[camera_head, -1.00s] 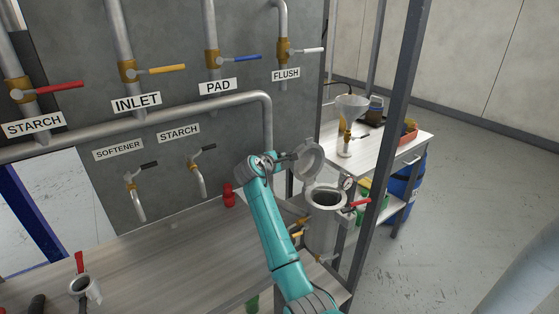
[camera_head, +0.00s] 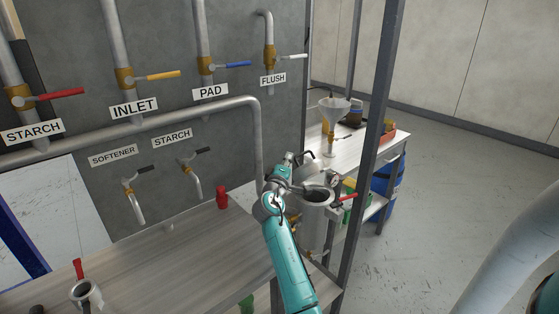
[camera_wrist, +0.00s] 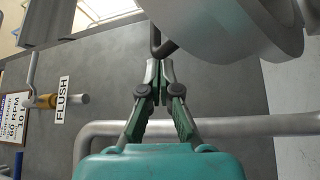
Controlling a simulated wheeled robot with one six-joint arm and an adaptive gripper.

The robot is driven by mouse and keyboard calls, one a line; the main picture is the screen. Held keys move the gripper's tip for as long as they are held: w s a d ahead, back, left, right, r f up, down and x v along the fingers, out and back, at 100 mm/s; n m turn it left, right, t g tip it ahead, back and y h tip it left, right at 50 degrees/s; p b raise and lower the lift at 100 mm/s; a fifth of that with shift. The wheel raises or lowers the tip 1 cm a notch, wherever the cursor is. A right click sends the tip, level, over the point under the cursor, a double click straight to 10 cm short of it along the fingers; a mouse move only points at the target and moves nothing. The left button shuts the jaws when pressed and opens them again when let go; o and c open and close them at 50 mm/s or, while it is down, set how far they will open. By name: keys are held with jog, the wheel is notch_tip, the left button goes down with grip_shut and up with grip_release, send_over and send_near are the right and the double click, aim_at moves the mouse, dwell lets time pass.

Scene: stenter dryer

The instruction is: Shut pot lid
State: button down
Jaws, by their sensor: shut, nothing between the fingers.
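The grey metal pot (camera_head: 314,230) stands at the right end of the bench, and its dark mouth shows at the top, uncovered at least in part. My gripper (camera_head: 301,158) is above and behind the pot's left rim. The lid is hard to make out there, partly hidden by my arm. In the wrist view, a large rounded grey part (camera_wrist: 225,30), seemingly the lid, fills the upper right. A dark hooked bar (camera_wrist: 165,46) beside it lies just beyond the tips of my gripper (camera_wrist: 158,68). The fingers are shut and hold nothing.
A dark upright post (camera_head: 368,140) stands right of the pot. A side table (camera_head: 375,148) with a funnel is behind. A red object (camera_head: 221,198) stands on the bench (camera_head: 175,255).

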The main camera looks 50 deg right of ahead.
aim_at(302, 171)
jog(key=shift+s+a+f, duration=0.1)
jog(key=shift+s+a, duration=0.05)
jog(key=shift+s, duration=0.6)
jog(key=s, duration=0.1)
jog(key=s+f, duration=0.1)
jog(key=s, duration=0.1)
jog(key=s+a+f, duration=0.1)
jog(key=s, duration=0.1)
jog(key=shift+a, duration=0.1)
jog(key=shift+s+a+f, duration=0.15)
jog(key=shift+s+f, duration=0.35)
jog(key=shift+s, duration=0.1)
jog(key=shift+s+a+f, duration=0.15)
jog(key=shift+s+f, duration=0.3)
jog(key=shift+s, duration=0.1)
jog(key=shift+s+f, duration=0.1)
jog(key=shift+f, duration=0.05)
jog(key=v, duration=1.2)
jog(key=shift+a, duration=0.1)
